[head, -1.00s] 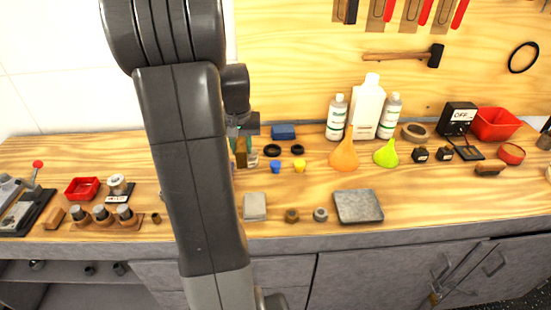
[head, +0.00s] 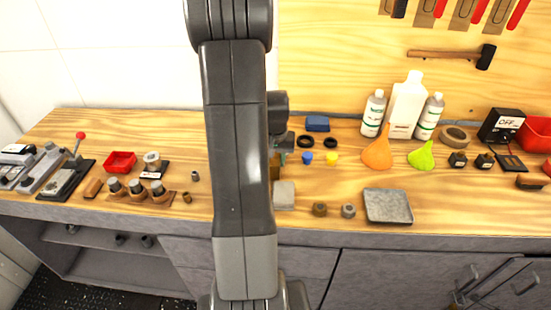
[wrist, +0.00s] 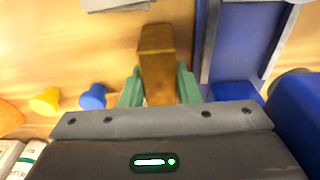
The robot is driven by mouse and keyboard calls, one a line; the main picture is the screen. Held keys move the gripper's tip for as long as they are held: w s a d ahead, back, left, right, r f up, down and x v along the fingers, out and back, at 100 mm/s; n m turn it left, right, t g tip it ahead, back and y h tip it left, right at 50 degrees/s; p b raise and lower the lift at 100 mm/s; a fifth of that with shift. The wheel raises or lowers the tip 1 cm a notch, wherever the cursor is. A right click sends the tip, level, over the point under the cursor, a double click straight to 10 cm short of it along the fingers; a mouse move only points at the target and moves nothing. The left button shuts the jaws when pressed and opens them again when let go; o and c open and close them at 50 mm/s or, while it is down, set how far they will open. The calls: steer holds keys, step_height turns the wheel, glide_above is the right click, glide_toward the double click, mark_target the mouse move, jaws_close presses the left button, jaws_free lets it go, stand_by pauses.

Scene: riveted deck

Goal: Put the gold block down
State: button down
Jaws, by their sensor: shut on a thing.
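The gold block (wrist: 157,65) is upright in the wrist view, a brown-gold bar between the green fingertips of my gripper (wrist: 158,88). My gripper is shut on it. In the head view my gripper (head: 282,150) shows just right of my arm, over the wooden bench top, and only a sliver of the gold block (head: 274,168) shows. The arm hides most of it. I cannot tell whether the block touches the bench.
A blue thing with grey rails (wrist: 235,40) stands close right of the block. A blue knob (head: 307,158), a yellow knob (head: 332,158) and a grey pad (head: 284,195) are near my gripper. Bottles (head: 405,105) stand farther right.

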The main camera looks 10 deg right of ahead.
steer(key=shift+f, duration=0.15)
steer(key=c, duration=1.1)
jaws_free()
